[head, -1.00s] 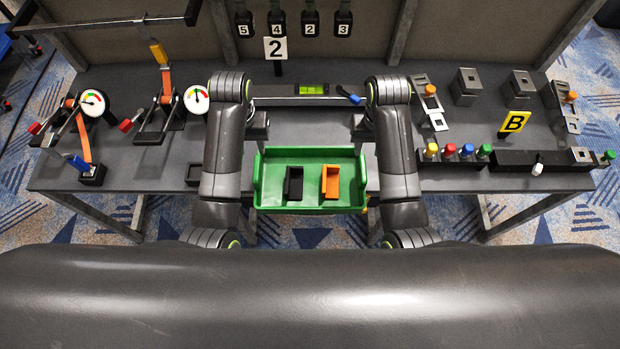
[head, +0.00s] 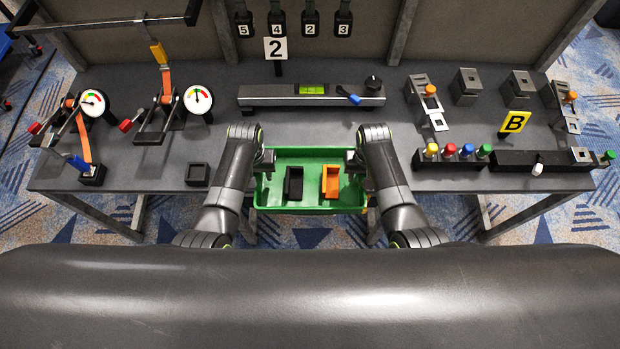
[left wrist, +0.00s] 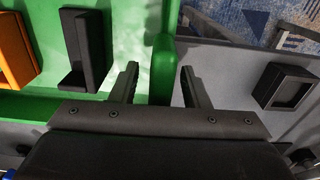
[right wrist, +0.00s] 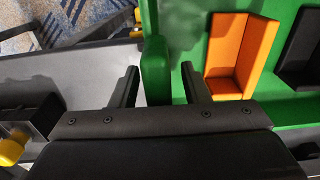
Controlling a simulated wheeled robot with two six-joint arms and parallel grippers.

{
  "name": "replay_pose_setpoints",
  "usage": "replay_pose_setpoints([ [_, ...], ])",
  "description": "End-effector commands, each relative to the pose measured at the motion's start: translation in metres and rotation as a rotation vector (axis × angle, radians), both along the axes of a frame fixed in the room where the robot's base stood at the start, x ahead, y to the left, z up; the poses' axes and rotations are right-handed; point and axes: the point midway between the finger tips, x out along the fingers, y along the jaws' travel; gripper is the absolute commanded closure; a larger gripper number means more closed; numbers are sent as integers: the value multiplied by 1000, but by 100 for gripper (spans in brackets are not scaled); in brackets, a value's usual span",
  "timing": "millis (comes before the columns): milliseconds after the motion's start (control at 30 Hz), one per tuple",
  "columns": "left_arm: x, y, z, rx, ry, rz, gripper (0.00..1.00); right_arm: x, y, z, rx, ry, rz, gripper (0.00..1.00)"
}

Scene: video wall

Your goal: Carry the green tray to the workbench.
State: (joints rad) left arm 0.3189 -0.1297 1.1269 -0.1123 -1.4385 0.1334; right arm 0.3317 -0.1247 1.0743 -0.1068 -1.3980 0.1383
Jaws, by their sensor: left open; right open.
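The green tray (head: 310,209) sits at the workbench's front edge in the middle of the head view. A black block (head: 293,183) and an orange block (head: 330,182) lie in it. My left gripper (head: 265,162) is open at the tray's left wall, with a finger on each side of the wall (left wrist: 163,75) in the left wrist view. My right gripper (head: 355,163) is open at the right wall, its fingers also on both sides of that wall (right wrist: 154,75). Neither is closed on it. I cannot tell what supports the tray.
The grey workbench (head: 235,130) spreads behind and beside the tray. A bar with a green level (head: 312,90) lies behind it. Clamps with dials (head: 198,99) stand left; a row of coloured knobs (head: 458,153) and a B sign (head: 515,121) stand right. A small black square holder (head: 197,174) is at front left.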

Motion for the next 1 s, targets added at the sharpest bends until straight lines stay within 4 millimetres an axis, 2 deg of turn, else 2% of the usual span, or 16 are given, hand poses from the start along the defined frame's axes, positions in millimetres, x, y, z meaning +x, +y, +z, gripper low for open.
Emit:
replay_pose_setpoints([
  [367,0,0,-3,0,-1,0,58,0,0,-3,0,0,0,58],
  [600,0,0,-3,0,0,0,90,0,0,-3,0,0,0,90],
  [700,0,0,-3,0,0,0,100,0,0,-3,0,0,0,100],
  [1000,0,0,-2,0,-1,0,100,0,0,-2,0,-1,0,100],
])
